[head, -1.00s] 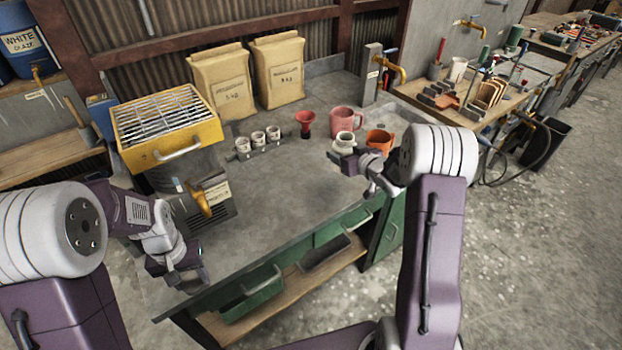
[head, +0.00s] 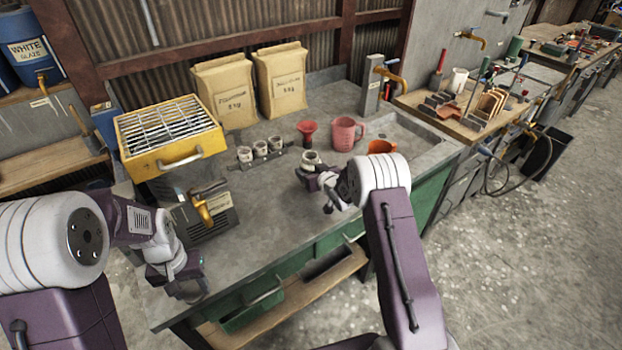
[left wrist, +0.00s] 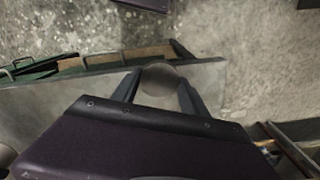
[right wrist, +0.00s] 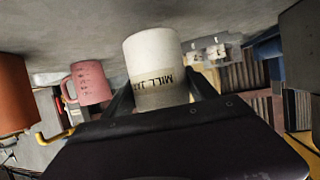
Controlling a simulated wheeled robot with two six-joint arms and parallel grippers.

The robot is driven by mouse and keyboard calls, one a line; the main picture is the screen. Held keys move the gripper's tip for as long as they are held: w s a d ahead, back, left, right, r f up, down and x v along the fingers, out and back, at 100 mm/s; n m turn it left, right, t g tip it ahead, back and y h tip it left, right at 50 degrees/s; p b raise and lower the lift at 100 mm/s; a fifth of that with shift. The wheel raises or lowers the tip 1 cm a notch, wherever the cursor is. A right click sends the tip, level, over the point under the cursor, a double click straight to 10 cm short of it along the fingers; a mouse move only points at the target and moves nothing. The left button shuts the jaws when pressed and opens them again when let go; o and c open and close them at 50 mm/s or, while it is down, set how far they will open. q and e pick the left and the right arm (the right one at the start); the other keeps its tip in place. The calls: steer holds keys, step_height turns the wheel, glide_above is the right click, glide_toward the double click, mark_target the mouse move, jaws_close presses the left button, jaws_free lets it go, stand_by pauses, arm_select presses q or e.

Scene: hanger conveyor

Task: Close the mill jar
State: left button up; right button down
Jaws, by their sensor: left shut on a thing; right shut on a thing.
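The mill jar (right wrist: 155,72) is pale and round with a tan label band reading MILL. It shows upside down in the right wrist view, between the fingers of my right gripper (right wrist: 160,105). In the head view the jar (head: 311,158) shows a dark open top, and my right gripper (head: 316,176) is shut on it over the bench. My left gripper (head: 188,286) is at the bench's front left edge. In the left wrist view, it is shut on a smooth grey round piece (left wrist: 160,84), apparently the lid. Jar and round piece are well apart.
Behind the jar stand a red funnel (head: 307,130), a pink jug (head: 346,133) and an orange pot (head: 381,146). A rack of small cups (head: 261,151) is to their left. A grey machine with a brass spout (head: 203,208) stands near my left arm. The front middle bench is clear.

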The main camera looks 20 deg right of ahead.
steer(key=shift+r, duration=0.15)
arm_select(q)
steer(key=shift+r, duration=0.2)
arm_select(e)
step_height(320, 180, down, 4)
steer(key=shift+w+f, duration=0.1)
arm_select(q)
steer(key=shift+f, duration=0.2)
arm_select(e)
steer(key=shift+f, duration=0.1)
steer(key=shift+c, duration=1.2)
jaws_free()
arm_select(q)
steer(key=shift+r, duration=0.1)
steer(key=shift+r, duration=0.1)
